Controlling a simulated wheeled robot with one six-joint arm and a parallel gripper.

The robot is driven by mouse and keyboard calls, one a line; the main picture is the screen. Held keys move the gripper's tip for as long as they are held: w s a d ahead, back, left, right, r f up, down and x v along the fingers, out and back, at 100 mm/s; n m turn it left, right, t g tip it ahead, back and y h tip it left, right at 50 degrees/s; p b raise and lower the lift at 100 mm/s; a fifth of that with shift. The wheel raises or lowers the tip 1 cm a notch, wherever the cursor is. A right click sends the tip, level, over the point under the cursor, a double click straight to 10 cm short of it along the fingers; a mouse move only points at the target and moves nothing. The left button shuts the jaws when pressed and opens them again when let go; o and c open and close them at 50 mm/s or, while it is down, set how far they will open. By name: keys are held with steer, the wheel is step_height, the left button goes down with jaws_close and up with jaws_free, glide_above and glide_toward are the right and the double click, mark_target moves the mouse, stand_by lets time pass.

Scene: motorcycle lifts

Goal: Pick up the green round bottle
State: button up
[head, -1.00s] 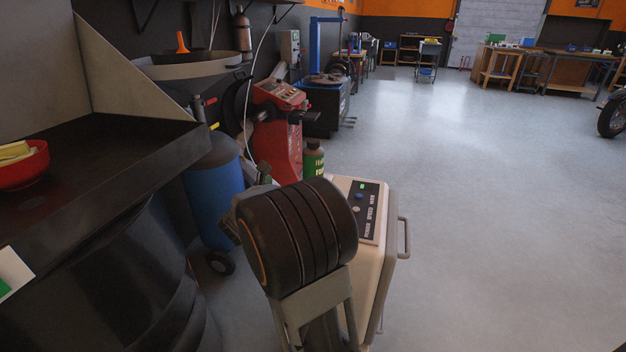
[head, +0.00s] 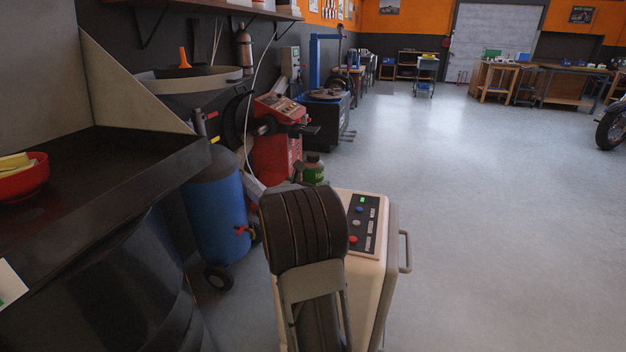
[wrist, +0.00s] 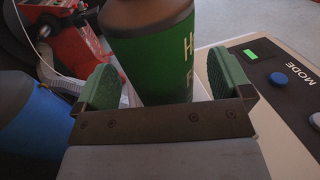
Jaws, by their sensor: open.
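The green round bottle (head: 313,172) stands on the cream machine, behind my arm in the head view, where only its upper part shows. In the wrist view the bottle (wrist: 160,50) is large and close, with a green body, a dark upper part and pale lettering. My gripper (wrist: 170,85) is open, with one green-padded finger on each side of the bottle. A gap shows at the right finger; I cannot tell whether the left finger touches. In the head view my arm hides the gripper and the bottle's lower part.
The cream machine (head: 380,275) has a control panel (head: 364,226) with buttons and a side handle. A blue tank (head: 215,207) and a red machine (head: 275,150) stand to the left and behind. A dark bench (head: 120,160) with a red bowl (head: 25,180) is at left.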

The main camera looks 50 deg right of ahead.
steer(key=shift+x, duration=1.15)
steer(key=shift+c, duration=0.2)
steer(key=c, duration=1.2)
